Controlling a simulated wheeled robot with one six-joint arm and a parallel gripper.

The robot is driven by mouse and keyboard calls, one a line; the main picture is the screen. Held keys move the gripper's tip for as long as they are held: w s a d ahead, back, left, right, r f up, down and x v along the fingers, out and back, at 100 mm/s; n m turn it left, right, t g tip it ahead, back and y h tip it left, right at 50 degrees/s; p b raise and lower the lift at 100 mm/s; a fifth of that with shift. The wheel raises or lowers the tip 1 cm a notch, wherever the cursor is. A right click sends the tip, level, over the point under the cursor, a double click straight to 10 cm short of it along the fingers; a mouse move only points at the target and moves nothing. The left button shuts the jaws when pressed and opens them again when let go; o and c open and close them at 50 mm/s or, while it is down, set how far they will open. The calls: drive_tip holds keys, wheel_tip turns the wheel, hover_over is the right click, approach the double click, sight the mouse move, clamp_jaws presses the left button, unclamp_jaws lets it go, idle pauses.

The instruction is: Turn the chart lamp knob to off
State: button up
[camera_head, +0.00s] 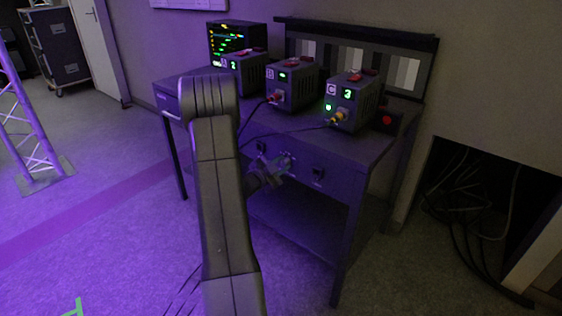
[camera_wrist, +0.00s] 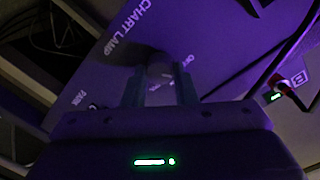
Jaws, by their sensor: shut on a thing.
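My gripper (camera_wrist: 160,88) is shut on the knob, one finger on each side. In the head view my gripper (camera_head: 279,168) reaches the desk front (camera_head: 325,189), and the knob is mostly hidden by it. The knob's exact pointing direction cannot be told.
Boxes A (camera_head: 245,72), B (camera_head: 291,85) and C (camera_head: 355,102) stand on the desk with cables plugged in front. Another dark switch (camera_head: 318,173) sits right of my gripper. A wall opening with loose cables (camera_head: 487,205) is at right. A truss (camera_head: 30,140) stands left; floor between is clear.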

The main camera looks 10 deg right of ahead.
drive_tip(key=shift+n+p, duration=0.7)
drive_tip(key=shift+n, duration=0.5)
drive_tip(key=o, duration=1)
drive_tip(key=p+v, duration=0.1)
drive_tip(key=v, duration=1.2)
drive_tip(key=shift+s+a, duration=0.1)
drive_tip(key=shift+a, duration=0.35)
